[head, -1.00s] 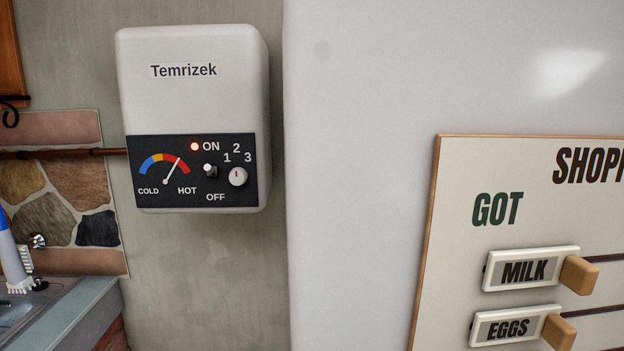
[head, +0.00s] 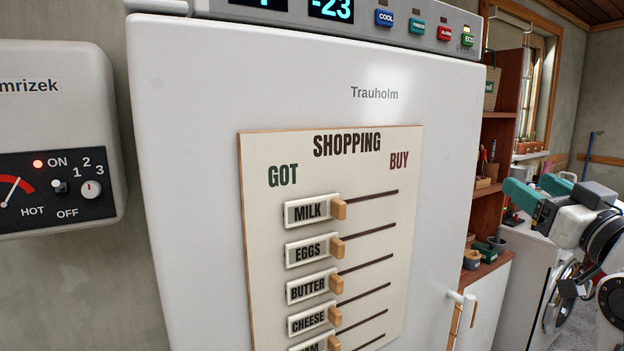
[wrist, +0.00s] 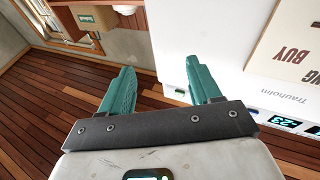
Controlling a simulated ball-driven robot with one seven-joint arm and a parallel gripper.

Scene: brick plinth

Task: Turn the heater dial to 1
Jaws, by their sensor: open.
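The white heater (head: 50,95) hangs on the wall at the left edge of the head view and is partly cut off. Its round white dial (head: 91,189) sits on the black panel below the numbers 1, 2 and 3. The dial's small red mark points roughly up, near 2. The red ON lamp (head: 38,164) is lit, beside a toggle switch (head: 59,186). My gripper (head: 527,186) is at the far right, well away from the heater. Its teal fingers also show in the wrist view (wrist: 157,80), spread apart and empty. The heater is not in the wrist view.
A white fridge (head: 180,130) with a shopping board (head: 375,215) and sliders stands between the heater and my gripper. A wooden shelf (head: 495,150) and a washing machine (head: 535,290) are on the right.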

